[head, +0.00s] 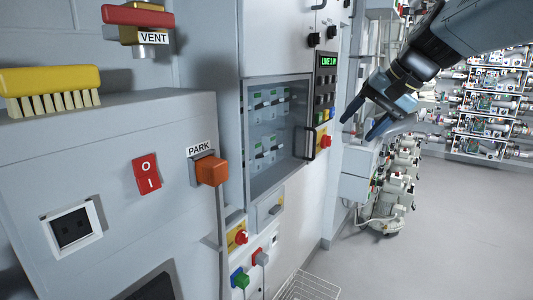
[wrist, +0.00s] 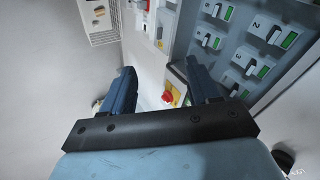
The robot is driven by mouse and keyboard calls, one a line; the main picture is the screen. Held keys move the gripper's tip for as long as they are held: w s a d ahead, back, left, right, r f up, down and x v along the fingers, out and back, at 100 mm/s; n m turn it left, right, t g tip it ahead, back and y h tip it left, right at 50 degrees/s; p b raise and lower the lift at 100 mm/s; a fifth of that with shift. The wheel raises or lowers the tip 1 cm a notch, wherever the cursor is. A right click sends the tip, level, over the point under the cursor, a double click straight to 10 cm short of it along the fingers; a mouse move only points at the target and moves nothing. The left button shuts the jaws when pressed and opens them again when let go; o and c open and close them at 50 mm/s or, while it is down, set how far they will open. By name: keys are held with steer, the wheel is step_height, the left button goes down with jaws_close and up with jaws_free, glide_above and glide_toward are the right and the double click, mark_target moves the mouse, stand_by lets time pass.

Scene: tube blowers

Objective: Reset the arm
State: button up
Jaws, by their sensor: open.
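My gripper (head: 362,118) is at the upper right in the head view, on the end of my raised arm. Its two blue fingers are spread apart with nothing between them. In the wrist view my gripper (wrist: 162,84) also shows open and empty. It is in front of the grey cabinet (head: 222,130), to the right of its recessed bay in the head view. A red knob on a yellow plate (head: 325,141) is left of the fingers; it shows between the fingertips in the wrist view (wrist: 169,96). I cannot tell whether anything touches.
The bay holds several numbered switches (head: 265,148). A red rocker switch (head: 147,173), an orange plug labelled PARK (head: 211,171) and a yellow brush (head: 50,85) are at the left. A wire basket (head: 307,286) is low in front. Pumps and racks (head: 490,105) stand behind; open floor (head: 440,230) is at right.

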steer(key=s+d+f+n+h, duration=0.3)
steer(key=s+f+n+h, duration=0.1)
steer(key=s+f, duration=0.8)
steer(key=shift+s+d+h, duration=0.15)
steer(key=shift+s+h, duration=0.35)
steer(key=shift+s, duration=0.4)
